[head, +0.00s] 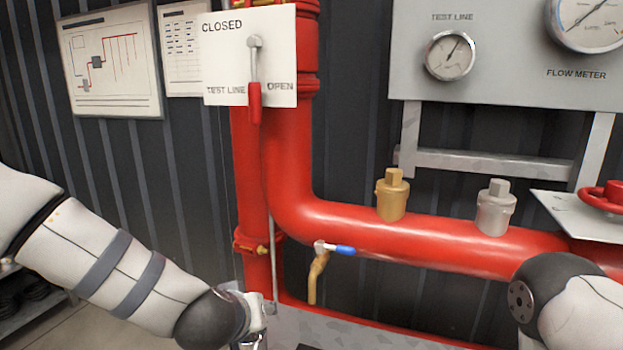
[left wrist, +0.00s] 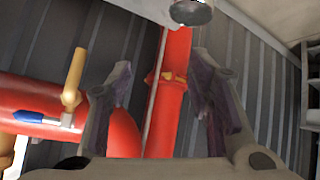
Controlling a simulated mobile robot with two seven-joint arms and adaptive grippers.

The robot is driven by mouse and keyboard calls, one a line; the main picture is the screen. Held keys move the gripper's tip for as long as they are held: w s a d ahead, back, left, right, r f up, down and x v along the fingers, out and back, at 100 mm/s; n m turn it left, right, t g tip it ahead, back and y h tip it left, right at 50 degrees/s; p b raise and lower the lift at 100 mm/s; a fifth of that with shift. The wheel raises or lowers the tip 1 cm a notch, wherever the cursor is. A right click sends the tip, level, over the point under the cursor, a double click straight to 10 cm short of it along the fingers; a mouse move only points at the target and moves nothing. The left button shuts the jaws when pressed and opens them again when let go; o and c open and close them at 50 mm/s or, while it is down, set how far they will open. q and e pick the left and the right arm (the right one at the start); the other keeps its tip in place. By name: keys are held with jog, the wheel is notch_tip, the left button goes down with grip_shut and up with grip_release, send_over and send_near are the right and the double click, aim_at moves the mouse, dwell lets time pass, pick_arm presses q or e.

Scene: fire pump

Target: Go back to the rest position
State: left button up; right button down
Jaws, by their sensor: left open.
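My left gripper (left wrist: 163,95) shows in the left wrist view with its two fingers spread apart and nothing between them. A red vertical pipe (left wrist: 172,80) passes behind the gap between the fingers. In the head view my left arm comes in from the left and reaches down to the bottom centre-left, where the gripper is mostly cut off by the frame edge. My right arm shows at the lower right of the head view, but its gripper is out of frame.
A red pipe (head: 440,243) runs across the front. A small blue-handled valve (head: 335,249) sticks out from it. Brass (head: 392,197) and silver (head: 494,210) fittings stand on top. The test line lever (head: 254,85) hangs down on its white plate. A red handwheel (head: 605,195) is at far right.

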pick_arm(q)
jog(key=s+a+f+m+g, duration=0.1)
jog(key=s+a+f+g, duration=0.15)
jog(key=s+f, duration=0.7)
jog(key=s+a+f+m+g, duration=0.1)
jog(key=s+a+f+g, duration=0.15)
jog(key=s+f, duration=0.65)
jog(key=s+a+f+g, duration=0.1)
jog(key=s+a+g, duration=0.2)
jog(key=s, duration=0.8)
jog(key=s+a+f+g, duration=0.2)
jog(key=s+a+g, duration=0.1)
jog(key=s, duration=0.9)
jog(key=shift+a+y, duration=0.3)
jog(key=shift+a, duration=0.1)
